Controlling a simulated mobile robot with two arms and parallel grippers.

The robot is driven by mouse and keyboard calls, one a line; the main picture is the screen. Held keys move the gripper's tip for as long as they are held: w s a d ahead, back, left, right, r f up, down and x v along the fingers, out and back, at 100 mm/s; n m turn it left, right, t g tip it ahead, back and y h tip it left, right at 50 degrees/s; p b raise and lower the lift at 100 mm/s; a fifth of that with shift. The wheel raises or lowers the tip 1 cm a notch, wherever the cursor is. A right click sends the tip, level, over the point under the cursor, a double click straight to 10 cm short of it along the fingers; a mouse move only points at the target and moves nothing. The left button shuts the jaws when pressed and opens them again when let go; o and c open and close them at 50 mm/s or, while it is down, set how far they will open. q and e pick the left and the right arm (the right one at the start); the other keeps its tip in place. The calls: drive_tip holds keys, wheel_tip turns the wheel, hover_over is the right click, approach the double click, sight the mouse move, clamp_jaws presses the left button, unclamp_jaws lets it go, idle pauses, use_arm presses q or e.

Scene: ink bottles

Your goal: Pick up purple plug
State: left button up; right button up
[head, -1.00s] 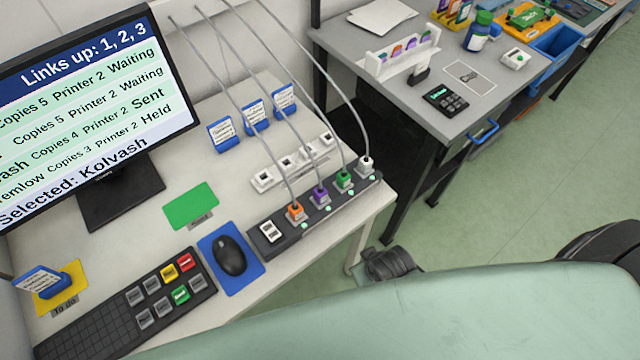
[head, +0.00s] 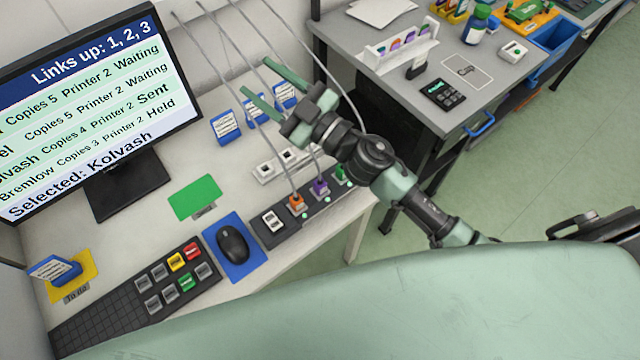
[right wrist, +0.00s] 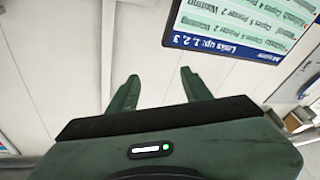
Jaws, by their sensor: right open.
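The purple plug (head: 321,187) sits upright in the black socket strip (head: 264,238) on the white desk, with a grey cable rising from it. It stands between the orange plug (head: 297,202) and the green plug (head: 341,173). My right gripper (head: 269,86) is open and empty, above the back of the desk, up and to the left of the purple plug and apart from it. Its two green fingers also show spread in the right wrist view (right wrist: 160,90). My left gripper is not in view.
Several grey cables hang from the wall close to my right gripper. A white socket strip (head: 264,172) lies behind the black one. Blue card holders (head: 226,127), a monitor (head: 100,100), a mouse (head: 232,243) and a keypad (head: 130,305) stand on the desk. A grey table (head: 400,85) is beyond.

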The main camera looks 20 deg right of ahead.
drive_tip(key=s+a+n+g+y, duration=0.2)
drive_tip(key=a+n+g+y, duration=0.2)
drive_tip(key=a+n+g, duration=0.15)
drive_tip(key=n+g+h, duration=0.4)
drive_tip(key=g+h, duration=0.8)
drive_tip(key=g, duration=0.1)
hover_over(321, 182)
drive_tip(key=w+d, duration=0.1)
drive_tip(key=d, duration=0.2)
wheel_tip(321, 182, down, 20)
drive_tip(key=p+x, duration=0.1)
drive_tip(key=x, duration=0.2)
drive_tip(key=p+x, duration=0.2)
drive_tip(key=x, duration=0.1)
drive_tip(key=shift+a, duration=0.45)
drive_tip(key=shift+a+f, duration=0.15)
drive_tip(key=shift+f, duration=0.3)
drive_tip(key=shift+c, duration=0.3)
clamp_jaws()
